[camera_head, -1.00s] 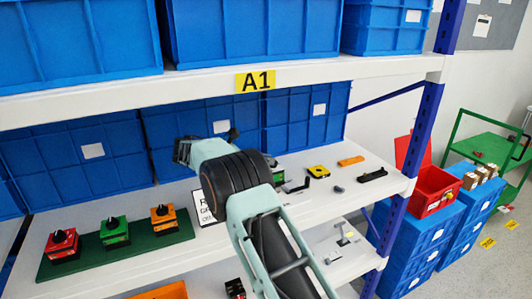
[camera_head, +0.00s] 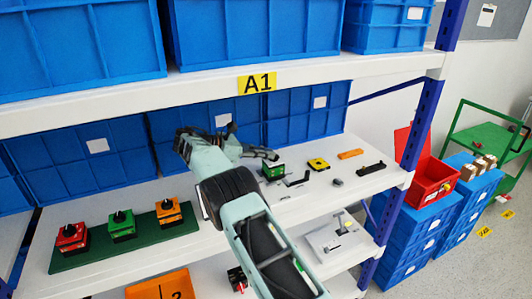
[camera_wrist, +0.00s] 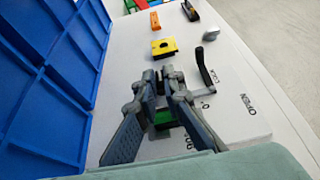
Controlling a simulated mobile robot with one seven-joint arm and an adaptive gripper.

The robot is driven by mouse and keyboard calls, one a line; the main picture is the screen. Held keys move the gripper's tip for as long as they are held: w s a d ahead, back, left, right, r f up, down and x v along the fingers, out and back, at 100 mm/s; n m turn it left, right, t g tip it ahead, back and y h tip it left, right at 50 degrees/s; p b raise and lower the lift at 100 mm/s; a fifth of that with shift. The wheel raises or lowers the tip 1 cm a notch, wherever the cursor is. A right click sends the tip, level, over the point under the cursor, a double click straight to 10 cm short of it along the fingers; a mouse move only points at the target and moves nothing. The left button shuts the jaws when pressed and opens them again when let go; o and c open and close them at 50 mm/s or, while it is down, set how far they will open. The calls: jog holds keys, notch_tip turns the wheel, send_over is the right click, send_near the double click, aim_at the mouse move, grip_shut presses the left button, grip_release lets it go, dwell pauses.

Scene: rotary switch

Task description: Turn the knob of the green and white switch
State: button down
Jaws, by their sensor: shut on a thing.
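The switch (camera_head: 273,169) stands on the right part of the middle shelf. Its green body shows in the head view, with white edges. In the wrist view, a green part of the switch (camera_wrist: 163,117) shows between and below the fingers. My gripper (camera_wrist: 160,80) is over the switch, with its two fingers close together, shut on the knob. The fingers hide most of the knob, so its angle cannot be told. In the head view, my gripper (camera_head: 268,154) reaches in from the left, just above the switch.
A black lever (camera_wrist: 205,70) stands right of the fingers on a white panel with lettering. A yellow block (camera_wrist: 163,47) and an orange piece (camera_wrist: 155,20) lie beyond. Red, green and orange switches stand on a green board (camera_head: 70,262) at left. Blue bins (camera_head: 92,150) line the back.

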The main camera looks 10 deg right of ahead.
jog(key=c, duration=2)
grip_release()
jog(key=shift+d, duration=0.1)
jog(key=shift+c, duration=0.2)
jog(key=v, duration=0.7)
jog(key=shift+a, duration=0.25)
jog(key=shift+r, duration=0.1)
